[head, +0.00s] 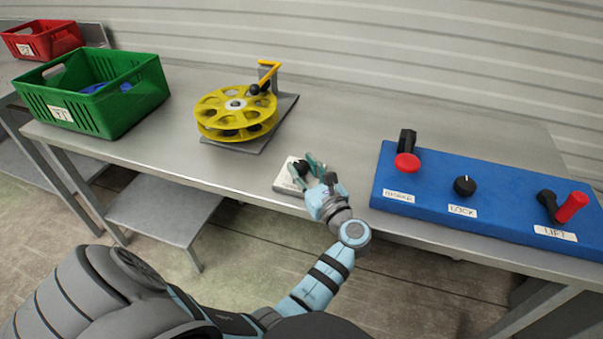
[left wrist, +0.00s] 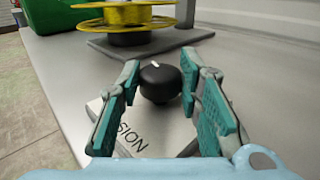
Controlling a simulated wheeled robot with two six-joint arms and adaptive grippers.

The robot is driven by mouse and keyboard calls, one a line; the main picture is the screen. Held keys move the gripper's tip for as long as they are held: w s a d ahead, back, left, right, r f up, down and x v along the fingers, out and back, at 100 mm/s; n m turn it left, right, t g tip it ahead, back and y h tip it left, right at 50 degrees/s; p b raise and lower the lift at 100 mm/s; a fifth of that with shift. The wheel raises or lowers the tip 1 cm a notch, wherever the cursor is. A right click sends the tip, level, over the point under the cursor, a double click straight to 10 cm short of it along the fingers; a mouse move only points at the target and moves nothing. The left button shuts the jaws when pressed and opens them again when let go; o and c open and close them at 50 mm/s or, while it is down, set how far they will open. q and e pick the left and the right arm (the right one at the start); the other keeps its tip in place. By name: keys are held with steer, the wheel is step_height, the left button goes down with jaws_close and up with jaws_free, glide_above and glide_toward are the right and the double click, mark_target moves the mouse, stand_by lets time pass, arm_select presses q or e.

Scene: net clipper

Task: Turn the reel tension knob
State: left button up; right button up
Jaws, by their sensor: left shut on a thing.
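The black tension knob (left wrist: 160,85) has a white mark on top, near its far left edge in the left wrist view. It stands on a light plate (left wrist: 120,128) whose visible lettering reads "SION". In the head view the knob (head: 300,168) is small and partly covered by my left gripper (head: 304,165). The teal finger pads of my left gripper (left wrist: 160,80) stand on either side of the knob, and the gripper is shut on it. My right gripper is not in view.
A yellow reel (head: 236,112) with a crank stands on a grey base behind the knob. A green crate (head: 95,95) is at the left, a red crate (head: 42,38) beyond. A blue control panel (head: 490,200) lies right. Bare metal table (head: 340,120) lies between.

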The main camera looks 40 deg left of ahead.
mark_target(304, 167)
arm_select(q)
steer(key=shift+w+n+g+y+b, duration=0.2)
steer(key=shift+n+g+y+b, duration=0.4)
steer(key=shift+n+g+b, duration=0.95)
steer(key=shift+g+p, duration=0.55)
steer(key=o, duration=1.1)
steer(key=shift+o, duration=0.2)
step_height(304, 167, up, 10)
